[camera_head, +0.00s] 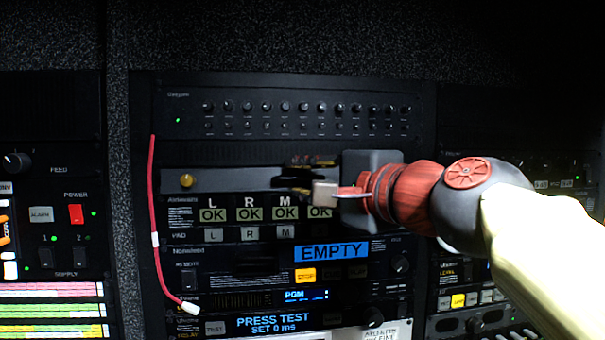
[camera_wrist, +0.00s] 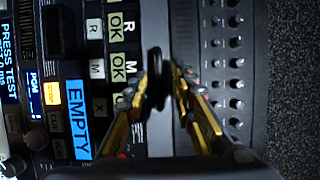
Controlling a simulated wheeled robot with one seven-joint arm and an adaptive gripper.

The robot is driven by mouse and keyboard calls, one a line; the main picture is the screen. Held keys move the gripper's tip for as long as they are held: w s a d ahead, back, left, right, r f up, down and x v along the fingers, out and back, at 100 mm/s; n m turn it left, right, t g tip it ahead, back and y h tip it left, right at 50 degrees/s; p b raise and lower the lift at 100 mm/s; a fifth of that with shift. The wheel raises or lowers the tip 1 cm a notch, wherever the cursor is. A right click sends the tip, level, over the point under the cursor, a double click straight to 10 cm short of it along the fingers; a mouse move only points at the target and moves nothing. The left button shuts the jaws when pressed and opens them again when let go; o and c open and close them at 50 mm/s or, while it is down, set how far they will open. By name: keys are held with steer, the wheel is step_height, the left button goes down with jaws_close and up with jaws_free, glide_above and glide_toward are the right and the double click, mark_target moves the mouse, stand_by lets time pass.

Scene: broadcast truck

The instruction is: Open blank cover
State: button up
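The blank cover (camera_head: 232,180) is a plain grey strip in the rack in the head view, with a brass knob (camera_head: 187,181) near its left end. It looks closed, lying flat with the rack front. Its right part is hidden behind my gripper and arm. My gripper (camera_head: 285,178) is in front of the cover's middle, right of the knob. In the wrist view, the cover (camera_wrist: 157,25) is a grey strip running upward. Contact with the cover cannot be told.
A panel of small knobs (camera_head: 305,118) is above the cover, and a row of OK buttons (camera_head: 250,214) is just below it. A red cable (camera_head: 152,190) hangs at the left. Lower are an EMPTY display (camera_head: 331,251) and a PRESS TEST display (camera_head: 273,322).

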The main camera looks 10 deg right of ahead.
steer(key=shift+w+a, duration=0.1)
steer(key=shift+a, duration=0.05)
steer(key=shift+c, duration=1)
steer(key=c, duration=0.4)
jaws_close()
